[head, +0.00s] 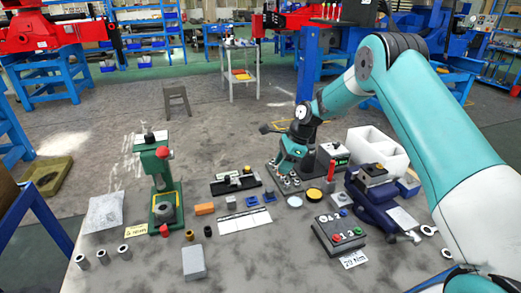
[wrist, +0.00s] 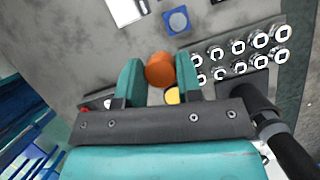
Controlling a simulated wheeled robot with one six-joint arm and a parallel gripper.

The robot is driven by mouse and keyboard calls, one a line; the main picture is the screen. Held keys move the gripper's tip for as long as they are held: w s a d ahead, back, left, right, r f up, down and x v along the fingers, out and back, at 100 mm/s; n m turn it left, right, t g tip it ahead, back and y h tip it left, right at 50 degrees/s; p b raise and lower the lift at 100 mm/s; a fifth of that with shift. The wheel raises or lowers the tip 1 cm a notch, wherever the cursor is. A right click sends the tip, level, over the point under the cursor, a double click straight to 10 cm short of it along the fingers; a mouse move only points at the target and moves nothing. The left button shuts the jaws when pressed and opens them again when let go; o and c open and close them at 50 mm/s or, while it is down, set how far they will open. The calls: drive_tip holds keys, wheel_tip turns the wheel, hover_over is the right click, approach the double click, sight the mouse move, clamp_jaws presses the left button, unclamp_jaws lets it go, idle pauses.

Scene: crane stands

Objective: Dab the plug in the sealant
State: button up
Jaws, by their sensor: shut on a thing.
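My gripper (wrist: 158,72) is shut on an orange-brown round plug (wrist: 160,69), which sits between the two teal fingers in the wrist view. A yellow disc, seemingly the sealant (wrist: 172,96), shows in part between the fingers below the plug, partly covered by my gripper. In the head view the sealant (head: 314,195) is a yellow round patch in a dark shallow dish on the bench. My gripper is left of and behind the dish there, over the socket tray. The plug cannot be made out in the head view, and its height above the bench is unclear.
A tray of sockets (wrist: 240,47) lies close on the right in the wrist view. A red-topped tool (head: 331,171) stands near the dish. A button box (head: 338,236), a blue vise (head: 372,200) and a green press (head: 164,185) stand around.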

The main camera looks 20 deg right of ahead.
drive_tip(key=s+d+f+b, duration=0.1)
drive_tip(key=f+b, duration=0.1)
drive_tip(key=f, duration=0.1)
drive_tip(key=s+d+f+b, duration=0.1)
drive_tip(key=d+f+b, duration=0.1)
drive_tip(key=f, duration=0.1)
drive_tip(key=d+f+b, duration=0.1)
drive_tip(key=f+b, duration=0.1)
drive_tip(key=f, duration=0.2)
drive_tip(key=shift+s+d, duration=0.15)
drive_tip(key=shift+s, duration=0.25)
drive_tip(key=shift+f, duration=0.65)
idle(2.3)
wheel_tip(320, 180, up, 7)
drive_tip(key=p, duration=0.6)
drive_tip(key=shift+r, duration=0.1)
idle(0.7)
